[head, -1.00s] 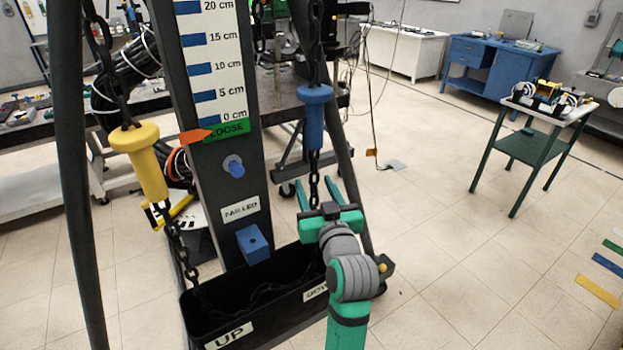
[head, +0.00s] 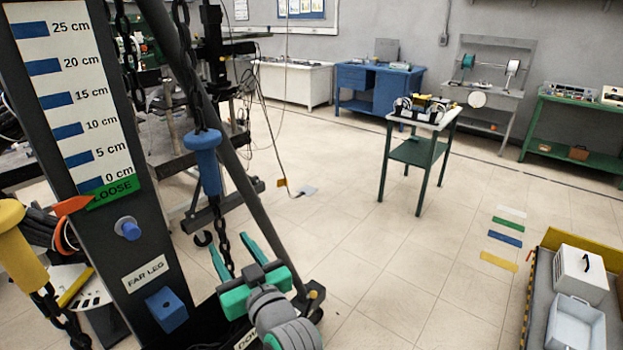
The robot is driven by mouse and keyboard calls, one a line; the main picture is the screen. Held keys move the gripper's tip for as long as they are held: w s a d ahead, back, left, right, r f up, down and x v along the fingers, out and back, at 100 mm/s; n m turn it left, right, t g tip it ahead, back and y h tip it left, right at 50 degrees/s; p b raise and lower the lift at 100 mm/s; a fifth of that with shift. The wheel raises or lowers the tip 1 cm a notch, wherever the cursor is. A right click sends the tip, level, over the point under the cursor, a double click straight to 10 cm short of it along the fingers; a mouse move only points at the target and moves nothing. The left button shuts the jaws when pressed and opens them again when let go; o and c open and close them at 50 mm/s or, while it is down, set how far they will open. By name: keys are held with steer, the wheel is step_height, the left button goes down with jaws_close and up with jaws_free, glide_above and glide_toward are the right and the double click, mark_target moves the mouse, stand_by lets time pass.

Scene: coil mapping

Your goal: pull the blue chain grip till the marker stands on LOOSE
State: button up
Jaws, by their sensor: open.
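The blue chain grip (head: 205,163) hangs on its black chain to the right of the dark post. The orange marker (head: 72,205) points at the green LOOSE label (head: 113,192), just under the 0 cm line of the scale (head: 75,105). My gripper (head: 243,258) is open, its two green fingers pointing up and away on either side of the chain below the blue grip, as seen in the picture. It is apart from the blue grip; whether it touches the chain I cannot tell. A yellow chain grip (head: 18,245) hangs at the left edge.
A dark sloping frame leg (head: 240,170) stands just behind the blue grip. The post carries a blue knob (head: 128,229) and a blue block (head: 166,309). A green side table (head: 415,153) stands farther back. A cart (head: 540,285) is at lower right. The floor between is open.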

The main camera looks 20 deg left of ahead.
steer(key=s+d+f+m+t+h, duration=0.2)
steer(key=s+d+f+m+h, duration=0.2)
steer(key=d+f, duration=0.65)
steer(key=s+d+f+m+t+h, duration=0.2)
steer(key=s+d+f+m+h, duration=0.25)
steer(key=d+f, duration=0.6)
steer(key=s+d+f+h, duration=0.1)
steer(key=s+d+f, duration=0.1)
steer(key=s, duration=0.6)
steer(key=s+d+f+m+h, duration=0.1)
steer(key=s+d, duration=0.3)
steer(key=s, duration=0.4)
steer(key=s+d+f+h, duration=0.3)
steer(key=s+f, duration=0.1)
steer(key=s, duration=0.5)
steer(key=shift+d, duration=0.25)
